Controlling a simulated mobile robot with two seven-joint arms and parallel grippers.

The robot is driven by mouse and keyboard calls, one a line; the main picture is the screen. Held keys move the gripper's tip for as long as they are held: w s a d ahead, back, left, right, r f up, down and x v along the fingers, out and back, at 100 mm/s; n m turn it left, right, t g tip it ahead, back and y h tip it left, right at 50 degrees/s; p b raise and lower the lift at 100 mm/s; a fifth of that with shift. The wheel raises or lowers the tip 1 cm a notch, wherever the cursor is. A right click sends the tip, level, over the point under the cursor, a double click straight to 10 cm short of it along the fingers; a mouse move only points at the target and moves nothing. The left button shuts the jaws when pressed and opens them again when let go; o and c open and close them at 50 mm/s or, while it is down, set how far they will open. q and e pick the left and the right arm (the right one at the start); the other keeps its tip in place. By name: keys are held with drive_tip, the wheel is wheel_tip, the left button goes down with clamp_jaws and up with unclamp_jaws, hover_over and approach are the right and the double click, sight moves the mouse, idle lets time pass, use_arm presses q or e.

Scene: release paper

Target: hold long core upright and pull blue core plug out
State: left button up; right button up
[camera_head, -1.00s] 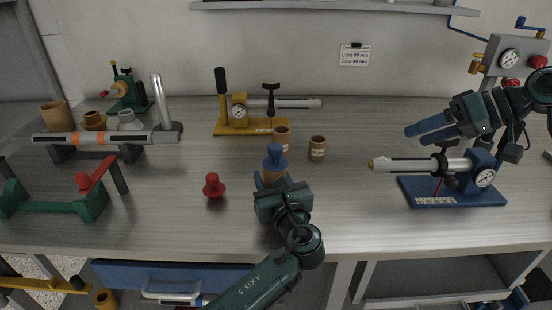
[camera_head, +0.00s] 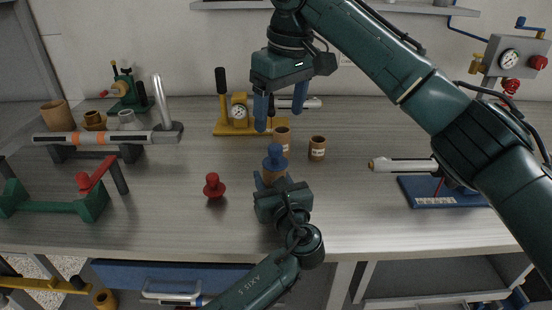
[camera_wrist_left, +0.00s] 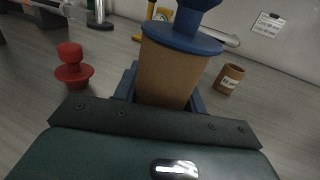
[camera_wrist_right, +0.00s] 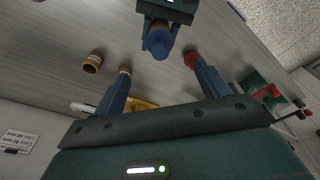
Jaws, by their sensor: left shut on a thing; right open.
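The long core (camera_wrist_left: 168,75) is a brown cardboard tube standing upright in my left gripper (camera_head: 272,181), which is shut on it above the table. The blue core plug (camera_head: 275,158) sits in its top end, with its flange on the rim and its knob pointing up. My left gripper's fingers hide much of the core in the head view. My right gripper (camera_head: 281,113) is open and empty, fingers pointing down, above and slightly behind the plug. In the right wrist view the plug (camera_wrist_right: 158,42) appears between and beyond its fingertips, apart from them.
Two short brown cores (camera_head: 317,149) stand just behind and right of the held core. A red plug (camera_head: 213,188) stands to its left.

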sight(272, 145)
drive_tip(key=f, duration=0.7)
drive_tip(key=w+a+f, duration=0.1)
drive_tip(key=f, duration=0.3)
drive_tip(key=shift+w, duration=0.1)
drive_tip(key=shift+c, duration=0.5)
drive_tip(key=c, duration=1)
drive_tip(key=shift+o, duration=0.2)
drive_tip(key=shift+r, duration=0.1)
drive_tip(key=shift+r, duration=0.1)
drive_tip(key=shift+a+r, duration=0.15)
drive_tip(key=shift+r, duration=1.95)
use_arm(q)
drive_tip(key=o, duration=1.1)
